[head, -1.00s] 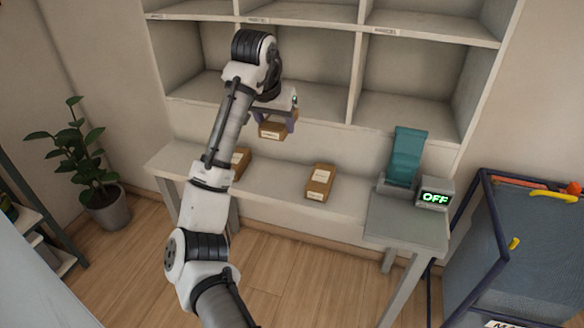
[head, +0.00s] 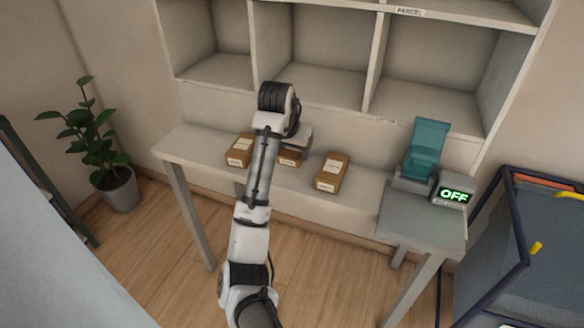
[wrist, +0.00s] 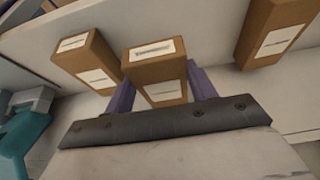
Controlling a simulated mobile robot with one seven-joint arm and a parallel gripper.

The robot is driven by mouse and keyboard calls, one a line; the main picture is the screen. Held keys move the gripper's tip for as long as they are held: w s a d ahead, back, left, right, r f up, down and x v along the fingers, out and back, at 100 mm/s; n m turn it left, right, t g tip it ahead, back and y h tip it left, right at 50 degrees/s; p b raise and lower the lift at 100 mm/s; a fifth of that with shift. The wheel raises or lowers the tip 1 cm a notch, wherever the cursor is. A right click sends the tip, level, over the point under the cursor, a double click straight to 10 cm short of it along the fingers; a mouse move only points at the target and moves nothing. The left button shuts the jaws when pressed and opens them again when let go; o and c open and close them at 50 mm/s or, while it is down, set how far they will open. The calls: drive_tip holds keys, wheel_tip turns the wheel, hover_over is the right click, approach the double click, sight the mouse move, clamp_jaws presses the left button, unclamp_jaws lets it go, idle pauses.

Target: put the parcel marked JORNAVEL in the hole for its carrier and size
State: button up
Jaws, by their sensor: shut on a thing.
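My gripper (head: 297,152) is shut on a small brown parcel (head: 289,161), low over the table between two other parcels. In the wrist view, the held parcel (wrist: 154,72) sits between my purple fingers, its white labels facing up and toward the camera. I cannot tell whether it touches the table. One brown parcel (head: 240,150) lies to its left and another (head: 332,173) to its right in the head view. No label is legible, so I cannot tell which is JORNAVEL. The holes are open shelf compartments (head: 315,83) behind; their labels are mostly out of view or unreadable.
The pale table (head: 195,147) runs below the shelf. A teal stand (head: 426,148) and a display reading OFF (head: 454,195) are at its right end. A blue-grey bin (head: 500,270) stands at the right, a potted plant (head: 120,190) at the left.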

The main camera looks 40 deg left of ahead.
sight(292, 175)
drive_tip(key=shift+f+p, duration=0.3)
drive_tip(key=shift+f, duration=2.4)
drive_tip(key=shift+f, duration=0.15)
drive_tip(key=o, duration=1.1)
